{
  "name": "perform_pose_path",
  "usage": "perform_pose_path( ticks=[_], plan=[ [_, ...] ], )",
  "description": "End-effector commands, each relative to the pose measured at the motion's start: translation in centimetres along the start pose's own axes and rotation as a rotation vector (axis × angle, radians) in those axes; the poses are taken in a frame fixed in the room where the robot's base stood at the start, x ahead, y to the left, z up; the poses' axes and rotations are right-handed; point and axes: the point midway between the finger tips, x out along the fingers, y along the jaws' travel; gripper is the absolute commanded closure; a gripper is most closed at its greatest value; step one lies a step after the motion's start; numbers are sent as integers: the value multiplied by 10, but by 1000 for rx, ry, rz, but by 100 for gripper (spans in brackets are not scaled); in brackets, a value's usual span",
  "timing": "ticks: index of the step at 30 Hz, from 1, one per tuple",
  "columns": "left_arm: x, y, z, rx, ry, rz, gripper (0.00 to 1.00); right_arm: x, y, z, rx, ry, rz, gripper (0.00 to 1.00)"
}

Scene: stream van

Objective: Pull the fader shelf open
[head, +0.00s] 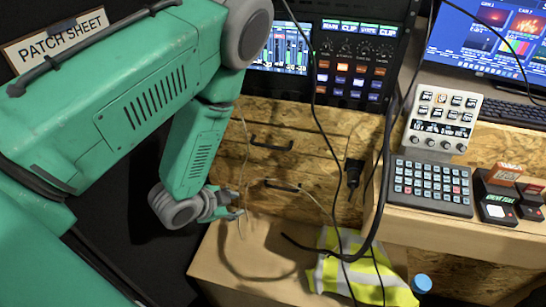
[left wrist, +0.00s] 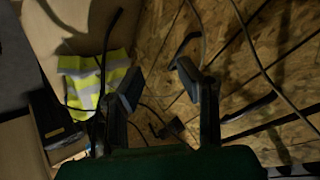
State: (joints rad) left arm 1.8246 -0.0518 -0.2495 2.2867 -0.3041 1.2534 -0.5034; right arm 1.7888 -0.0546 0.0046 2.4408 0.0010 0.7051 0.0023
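The wooden chipboard drawer fronts (head: 318,172) in the head view carry two dark bar handles. The upper handle (head: 270,145) also shows in the left wrist view (left wrist: 250,108); the lower handle (head: 283,187) also shows there (left wrist: 182,48). No label tells which front is the fader shelf. My left gripper (head: 238,205) is left of and slightly below the lower handle. In the left wrist view its two fingers (left wrist: 158,82) are apart with nothing held between them. The lower handle lies just beyond the right fingertip, and I cannot tell whether they touch. My right gripper is not in view.
Loose black cables (head: 335,160) hang before the drawer fronts. A yellow hi-vis vest (head: 355,265) lies on a tan surface (head: 250,250) below, beside a blue-capped item (head: 421,284). A desk at right holds a button pad (head: 431,187) and a small control panel (head: 440,118).

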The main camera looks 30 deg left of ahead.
Motion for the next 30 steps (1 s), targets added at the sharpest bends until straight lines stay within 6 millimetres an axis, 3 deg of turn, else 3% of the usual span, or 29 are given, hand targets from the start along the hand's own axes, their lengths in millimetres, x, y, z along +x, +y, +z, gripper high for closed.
perform_pose_path(
  ticks=[1, 3, 6, 9, 15, 30],
  plan=[
    [21, -23, -8, 154, 121, -64, 69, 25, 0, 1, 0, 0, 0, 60],
    [27, -53, -30, 371, 279, -153, 69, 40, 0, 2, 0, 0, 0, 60],
    [22, -82, -57, 624, 457, -271, 69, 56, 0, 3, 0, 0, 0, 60],
    [12, -98, -74, 789, 574, -358, 69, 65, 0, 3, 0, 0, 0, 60],
    [6, -107, -90, 900, 654, -421, 69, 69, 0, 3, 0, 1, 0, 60],
    [54, -111, -134, 896, 652, -419, 69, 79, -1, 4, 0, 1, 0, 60]
  ],
)
